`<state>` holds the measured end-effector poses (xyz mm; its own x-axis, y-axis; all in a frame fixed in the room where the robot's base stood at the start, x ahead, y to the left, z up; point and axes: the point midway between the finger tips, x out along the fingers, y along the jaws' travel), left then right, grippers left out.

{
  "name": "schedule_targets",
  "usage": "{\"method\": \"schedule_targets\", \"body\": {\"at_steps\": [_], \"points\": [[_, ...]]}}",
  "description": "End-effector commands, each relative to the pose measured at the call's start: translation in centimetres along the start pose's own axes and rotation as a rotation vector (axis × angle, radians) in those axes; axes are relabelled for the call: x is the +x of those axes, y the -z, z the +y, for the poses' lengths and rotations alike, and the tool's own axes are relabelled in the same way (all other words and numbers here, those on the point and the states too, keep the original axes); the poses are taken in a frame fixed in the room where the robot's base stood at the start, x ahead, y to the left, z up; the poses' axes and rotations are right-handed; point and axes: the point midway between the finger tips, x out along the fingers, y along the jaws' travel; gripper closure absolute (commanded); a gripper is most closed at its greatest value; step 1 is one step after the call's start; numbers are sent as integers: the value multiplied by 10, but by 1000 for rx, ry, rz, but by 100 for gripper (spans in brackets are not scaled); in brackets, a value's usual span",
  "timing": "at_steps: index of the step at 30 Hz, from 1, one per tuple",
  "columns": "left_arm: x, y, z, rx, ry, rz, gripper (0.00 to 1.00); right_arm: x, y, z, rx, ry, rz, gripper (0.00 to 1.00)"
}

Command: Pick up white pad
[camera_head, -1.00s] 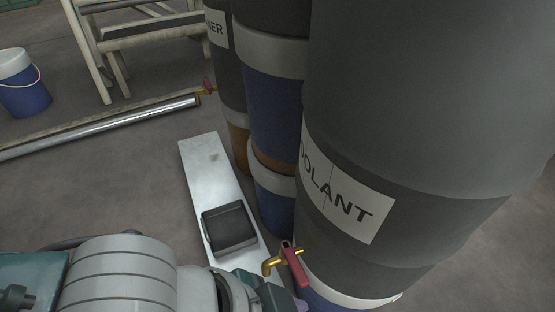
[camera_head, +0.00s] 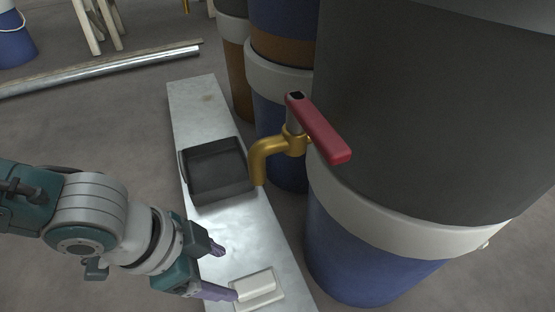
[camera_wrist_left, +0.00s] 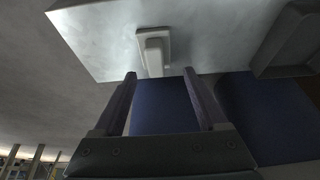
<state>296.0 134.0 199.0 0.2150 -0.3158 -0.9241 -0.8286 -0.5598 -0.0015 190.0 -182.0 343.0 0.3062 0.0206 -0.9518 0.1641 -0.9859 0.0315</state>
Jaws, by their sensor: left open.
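The white pad (camera_head: 258,286) is a small pale block on a flat base, lying on the near end of the long metal plank (camera_head: 255,232). My left gripper (camera_head: 227,272) is open and empty, its purple fingers pointing toward the pad from the left in the head view. One fingertip appears close to the pad's left edge there; I cannot tell whether it touches. In the left wrist view the pad (camera_wrist_left: 153,50) shows just beyond and between the open fingertips (camera_wrist_left: 159,74). My right gripper is not in view.
A black tray (camera_head: 216,170) sits on the plank behind the pad. A brass tap (camera_head: 268,150) with a red handle (camera_head: 324,132) juts over the plank from a large grey and blue drum (camera_head: 385,228). More drums stand behind. Concrete floor (camera_head: 110,125) lies open at left.

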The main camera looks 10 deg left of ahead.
Motion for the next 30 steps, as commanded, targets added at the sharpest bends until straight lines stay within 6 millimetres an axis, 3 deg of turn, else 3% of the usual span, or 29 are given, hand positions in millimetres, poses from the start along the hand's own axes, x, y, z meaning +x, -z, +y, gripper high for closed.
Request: {"method": "schedule_targets", "body": {"at_steps": [3,10,18,29,30], "points": [[25,-2,1,1,-1,1,25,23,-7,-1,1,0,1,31],[46,1,3,1,-1,2,25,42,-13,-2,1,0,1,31],[83,6,9,2,-1,2,25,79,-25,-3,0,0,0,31],[86,8,9,0,-1,0,25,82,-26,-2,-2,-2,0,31],[86,8,9,0,-1,0,28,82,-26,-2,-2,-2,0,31]]}}
